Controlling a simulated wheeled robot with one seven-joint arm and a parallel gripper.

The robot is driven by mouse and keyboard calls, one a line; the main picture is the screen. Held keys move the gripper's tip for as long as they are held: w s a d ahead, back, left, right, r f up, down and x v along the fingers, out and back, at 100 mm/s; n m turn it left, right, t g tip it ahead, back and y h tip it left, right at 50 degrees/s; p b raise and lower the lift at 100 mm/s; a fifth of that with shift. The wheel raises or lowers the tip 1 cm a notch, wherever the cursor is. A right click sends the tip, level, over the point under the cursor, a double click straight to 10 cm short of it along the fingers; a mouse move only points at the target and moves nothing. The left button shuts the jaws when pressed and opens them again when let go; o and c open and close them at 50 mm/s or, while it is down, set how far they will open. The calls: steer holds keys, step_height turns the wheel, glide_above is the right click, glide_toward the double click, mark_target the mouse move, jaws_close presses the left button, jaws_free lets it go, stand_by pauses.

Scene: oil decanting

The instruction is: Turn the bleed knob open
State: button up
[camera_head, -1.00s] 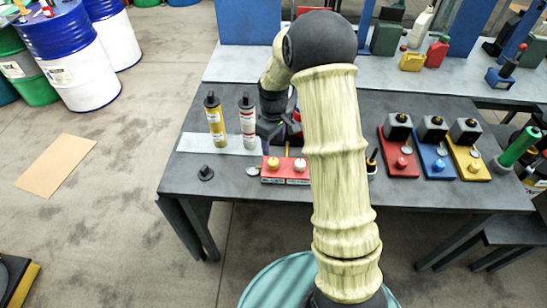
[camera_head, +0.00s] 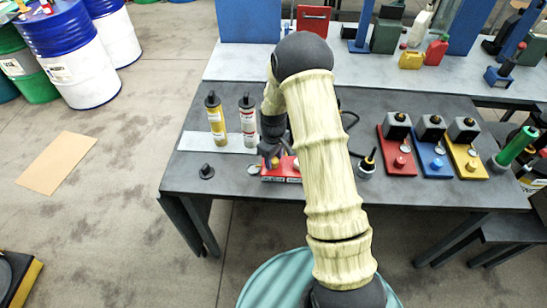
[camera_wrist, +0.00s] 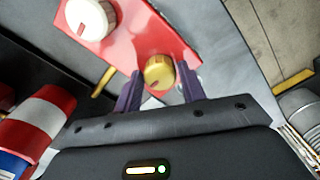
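A red block (camera_head: 292,178) stands near the front edge of the dark table; it fills the upper middle of the wrist view (camera_wrist: 110,48). It bears a yellow knob (camera_wrist: 159,72) and a white knob (camera_wrist: 90,18) with a red mark. Which one is the bleed knob I cannot read from labels here. My gripper (camera_wrist: 161,84) is open, its two purple fingers on either side of the yellow knob with small gaps visible.
A yellow cartridge (camera_head: 215,120) and a white-red cartridge (camera_head: 248,121) stand upright just left of my gripper. A black cap (camera_head: 206,172) lies left of the block. Red, blue and yellow units (camera_head: 398,160) stand to the right. A small oiler (camera_head: 367,162) stands between.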

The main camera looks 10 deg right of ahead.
steer(key=c, duration=0.5)
steer(key=shift+m, duration=0.3)
steer(key=m+b, duration=0.1)
steer(key=m, duration=0.6)
steer(key=shift+b, duration=0.4)
steer(key=m, duration=0.5)
steer(key=shift+a, duration=0.1)
steer(key=m, duration=0.5)
steer(key=shift+p, duration=0.3)
steer(key=shift+m, duration=0.3)
